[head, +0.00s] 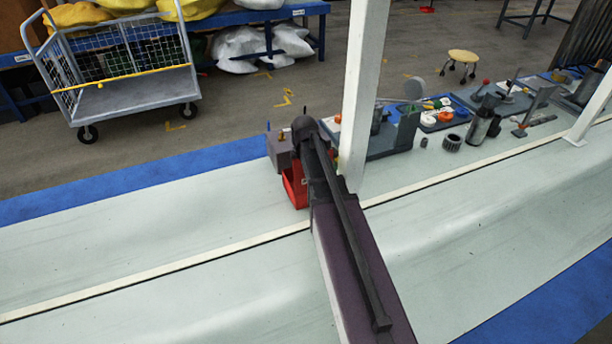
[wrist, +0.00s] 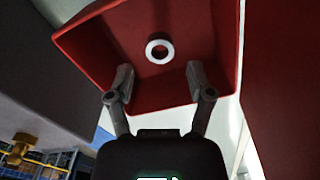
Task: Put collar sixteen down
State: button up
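In the wrist view a white ring (wrist: 149,51), likely the collar, lies on the floor of a red bin (wrist: 110,35). No number can be read on it. My gripper (wrist: 160,78) has its two fingers spread wide, with nothing between the tips. The ring lies beyond the fingertips, apart from both. In the head view the red bin (head: 293,190) stands on the pale bench, partly hidden by my arm. My gripper's fingers and the ring are hidden there.
A grey block (head: 280,150) with a small knob stands beside the bin. A white post (head: 361,95) rises close to the right of my arm. Trays and parts (head: 437,116) stand farther right. The bench to the left is clear. A mesh cart (head: 130,85) stands behind.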

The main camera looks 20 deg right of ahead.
dwell(0.4)
notch_tip(320, 180, up, 13)
jog(key=p, duration=1.3)
jog(key=shift+r, duration=0.1)
dwell(1.5)
